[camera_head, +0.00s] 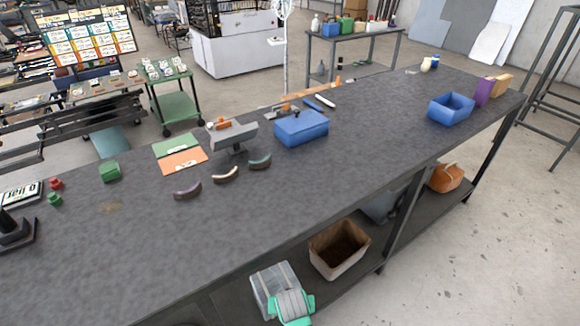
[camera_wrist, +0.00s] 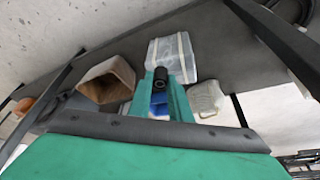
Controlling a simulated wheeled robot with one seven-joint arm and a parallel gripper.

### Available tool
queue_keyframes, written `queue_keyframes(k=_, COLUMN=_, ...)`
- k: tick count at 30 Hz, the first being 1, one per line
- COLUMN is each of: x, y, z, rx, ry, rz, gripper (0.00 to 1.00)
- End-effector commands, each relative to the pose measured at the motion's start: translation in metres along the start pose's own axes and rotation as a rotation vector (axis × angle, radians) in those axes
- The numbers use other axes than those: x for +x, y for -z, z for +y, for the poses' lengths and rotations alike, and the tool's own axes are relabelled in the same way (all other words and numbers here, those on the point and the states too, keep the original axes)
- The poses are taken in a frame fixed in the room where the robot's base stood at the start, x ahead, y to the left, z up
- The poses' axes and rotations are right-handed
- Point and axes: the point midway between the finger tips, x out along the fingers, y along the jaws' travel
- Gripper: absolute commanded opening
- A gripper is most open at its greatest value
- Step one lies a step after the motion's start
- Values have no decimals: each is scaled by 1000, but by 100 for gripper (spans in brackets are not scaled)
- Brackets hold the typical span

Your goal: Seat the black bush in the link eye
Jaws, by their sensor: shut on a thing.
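In the wrist view my gripper (camera_wrist: 160,82) has teal fingers shut on the black bush (camera_wrist: 161,74), a short dark cylinder with its ringed end facing the camera. Something blue shows between the fingers below it. In the head view my gripper (camera_head: 291,306) is at the bottom edge, in front of the bench and beside the clear bin; the bush cannot be made out there. A grey fixture (camera_head: 232,134) with an orange part stands on the bench (camera_head: 330,160). I cannot tell whether it holds the link, and no link eye is clearly visible.
Three curved pieces (camera_head: 226,175) lie near the fixture, beside a blue box (camera_head: 301,128). A blue bin (camera_head: 451,108) is farther right. Below the bench top are a clear bin (camera_head: 268,283) and a brown bin (camera_head: 340,249). The bench front edge and legs are close by.

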Motion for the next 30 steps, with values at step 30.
queue_keyframes(k=30, x=18, y=32, z=-13, rx=15, ry=-5, rz=-1, gripper=0)
